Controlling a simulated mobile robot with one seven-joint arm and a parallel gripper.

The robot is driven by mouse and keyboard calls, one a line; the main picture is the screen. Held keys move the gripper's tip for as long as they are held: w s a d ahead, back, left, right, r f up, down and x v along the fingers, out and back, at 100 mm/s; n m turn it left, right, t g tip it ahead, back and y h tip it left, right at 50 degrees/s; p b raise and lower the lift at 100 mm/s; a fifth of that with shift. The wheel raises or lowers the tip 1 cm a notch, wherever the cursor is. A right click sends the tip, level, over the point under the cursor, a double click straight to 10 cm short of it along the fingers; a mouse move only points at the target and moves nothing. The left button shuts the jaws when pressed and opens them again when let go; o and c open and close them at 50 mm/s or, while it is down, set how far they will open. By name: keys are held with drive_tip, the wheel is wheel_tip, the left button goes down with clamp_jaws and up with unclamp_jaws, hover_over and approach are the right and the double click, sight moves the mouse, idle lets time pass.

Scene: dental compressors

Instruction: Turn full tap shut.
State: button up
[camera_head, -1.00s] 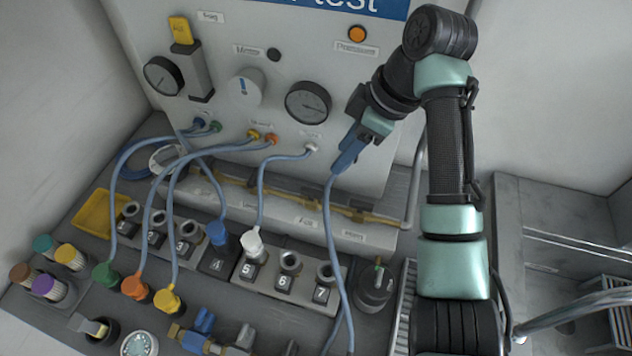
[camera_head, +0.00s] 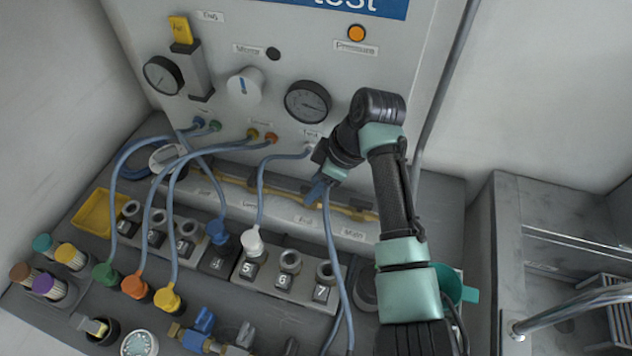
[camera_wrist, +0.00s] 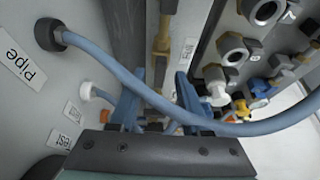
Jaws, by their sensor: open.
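The full tap sits on the brass pipe line along the panel's foot, above the "Full" label (camera_head: 304,220). In the head view my gripper (camera_head: 316,190) is down at that spot and covers much of the tap. In the wrist view the "Full" label (camera_wrist: 189,50) stands beside the brass pipe (camera_wrist: 161,42). My gripper (camera_wrist: 157,88) is open, its two blue fingers pointing at the pipe, one on each side of it. The tap's handle is dark and partly hidden, so I cannot tell its angle or whether the fingers touch it.
A blue hose (camera_wrist: 150,92) crosses in front of my fingers in the wrist view; in the head view it hangs beside my gripper (camera_head: 334,255). The numbered socket block (camera_head: 262,289) and other hoses lie to the left. A dial gauge (camera_head: 308,102) is above.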

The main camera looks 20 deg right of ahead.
clamp_jaws()
drive_tip(key=shift+r+m+p, duration=0.1)
drive_tip(key=shift+m+p, duration=0.2)
drive_tip(key=shift+p, duration=0.1)
drive_tip(key=m+p, duration=0.1)
drive_tip(key=m+t+p, duration=0.1)
drive_tip(key=p, duration=0.1)
drive_tip(key=shift+s+a+r+m+h, duration=0.15)
drive_tip(key=shift+a+m+h, duration=0.05)
drive_tip(key=shift+m+h, duration=0.1)
drive_tip(key=m+h+p, duration=0.1)
drive_tip(key=m+p, duration=0.1)
drive_tip(key=m+t+h+p, duration=0.1)
drive_tip(key=m+p, duration=0.2)
drive_tip(key=shift+a+m, duration=0.15)
drive_tip(key=shift+m, duration=0.15)
drive_tip(key=m+h+p, duration=0.1)
drive_tip(key=m, duration=0.1)
drive_tip(key=m+p, duration=0.1)
drive_tip(key=m, duration=0.1)
drive_tip(key=shift+a+h, duration=0.2)
drive_tip(key=shift+h, duration=0.2)
drive_tip(key=m+h, duration=0.1)
drive_tip(key=m, duration=0.1)
drive_tip(key=m+p, duration=0.1)
drive_tip(key=m, duration=0.2)
drive_tip(key=shift+a+g+h, duration=0.1)
drive_tip(key=shift+g+h, duration=0.2)
drive_tip(key=shift+h, duration=0.1)
